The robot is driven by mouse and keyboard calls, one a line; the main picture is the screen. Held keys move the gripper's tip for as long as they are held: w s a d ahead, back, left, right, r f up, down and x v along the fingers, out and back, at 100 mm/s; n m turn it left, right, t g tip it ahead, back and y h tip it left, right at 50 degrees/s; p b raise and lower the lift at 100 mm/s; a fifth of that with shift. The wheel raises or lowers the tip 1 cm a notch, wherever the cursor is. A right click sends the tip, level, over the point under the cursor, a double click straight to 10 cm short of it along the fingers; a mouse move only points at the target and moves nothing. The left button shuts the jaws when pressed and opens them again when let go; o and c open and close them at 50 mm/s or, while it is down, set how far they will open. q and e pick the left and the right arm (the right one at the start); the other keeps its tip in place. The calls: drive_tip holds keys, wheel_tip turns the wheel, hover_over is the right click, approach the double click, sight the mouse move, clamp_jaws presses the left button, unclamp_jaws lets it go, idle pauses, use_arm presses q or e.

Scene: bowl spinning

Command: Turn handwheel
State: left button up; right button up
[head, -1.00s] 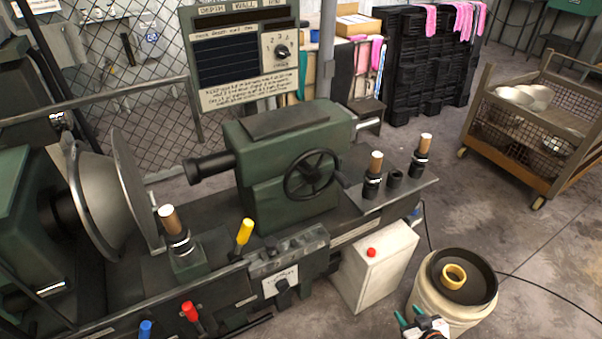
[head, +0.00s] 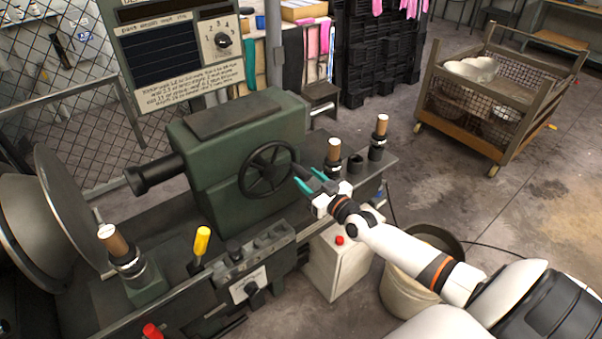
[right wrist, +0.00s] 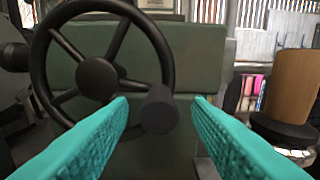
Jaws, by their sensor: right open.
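The black handwheel (head: 267,170) is on the front of the green tailstock housing (head: 222,150) of the lathe. In the right wrist view the handwheel (right wrist: 97,75) fills the left half, and its dark handle knob (right wrist: 159,110) points toward the camera. My right gripper (head: 308,180) is open just right of the wheel. In the right wrist view its teal fingers (right wrist: 162,125) stand apart with the knob between them, nearer the left finger. I see no grip on the knob, and cannot tell whether the left finger touches it. My left gripper is not in view.
Wooden-handled tools stand on the shelf right of the wheel, one close to my gripper (head: 334,152). A yellow-topped lever (head: 202,241) stands in front. A white box with a red button (head: 340,240) and a bucket (head: 408,292) are below. A mesh cart (head: 497,105) stands back right.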

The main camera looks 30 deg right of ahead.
sight(302, 173)
drive_tip(key=shift+w+a, duration=0.15)
drive_tip(key=shift+w, duration=1.55)
clamp_jaws()
